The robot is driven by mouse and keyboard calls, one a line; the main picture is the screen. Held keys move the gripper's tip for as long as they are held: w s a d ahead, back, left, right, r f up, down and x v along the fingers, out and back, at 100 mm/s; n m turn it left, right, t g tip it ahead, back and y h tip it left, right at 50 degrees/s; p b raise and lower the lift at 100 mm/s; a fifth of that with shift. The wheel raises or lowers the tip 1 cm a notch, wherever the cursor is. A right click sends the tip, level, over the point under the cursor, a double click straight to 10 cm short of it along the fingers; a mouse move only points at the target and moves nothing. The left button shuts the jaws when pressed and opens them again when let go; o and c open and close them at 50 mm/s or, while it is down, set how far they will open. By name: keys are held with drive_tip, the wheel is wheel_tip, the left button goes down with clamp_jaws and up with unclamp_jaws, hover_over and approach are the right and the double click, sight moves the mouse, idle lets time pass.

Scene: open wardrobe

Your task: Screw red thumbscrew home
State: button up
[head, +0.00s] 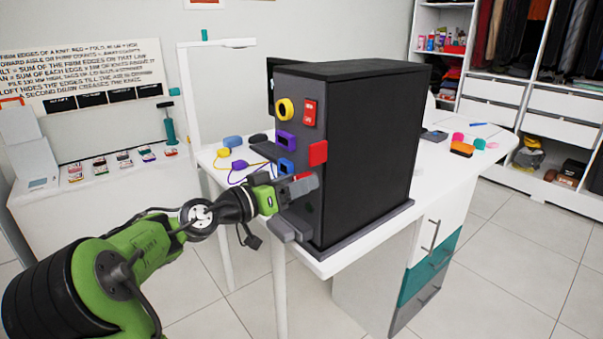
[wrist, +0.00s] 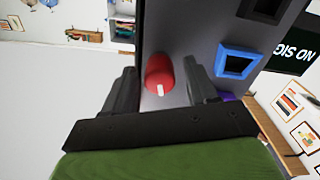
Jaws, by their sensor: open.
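The red thumbscrew (wrist: 158,70) sits on the grey front panel (wrist: 188,30) of a black tower case (head: 370,150). It is a rounded red knob with a white mark, seen nearly end-on in the wrist view. My gripper (wrist: 161,77) is open, one finger on each side of the knob, with a visible gap at least on the right. In the head view my gripper (head: 298,188) is at the lower part of the panel, below the blue socket (head: 286,168), and its fingers largely hide the thumbscrew. How far the knob stands out from the panel cannot be told.
The panel also carries a yellow ring (head: 285,109), a purple socket (head: 285,141), a red switch (head: 310,112) and a red block (head: 318,152). Coloured plugs and cables (head: 233,165) lie on the white table left of the case. Tiled floor is clear at the right.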

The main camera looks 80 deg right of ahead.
drive_tip(key=n+p, duration=0.3)
drive_tip(key=n, duration=0.1)
drive_tip(key=shift+r+p, duration=0.2)
drive_tip(key=shift+p, duration=0.2)
drive_tip(key=n+p, duration=0.3)
drive_tip(key=shift+n+p, duration=0.4)
drive_tip(key=n+p, duration=0.5)
drive_tip(key=p, duration=0.1)
drive_tip(key=shift+f+n+p, duration=0.2)
drive_tip(key=shift+n+p, duration=0.3)
drive_tip(key=shift+n, duration=0.3)
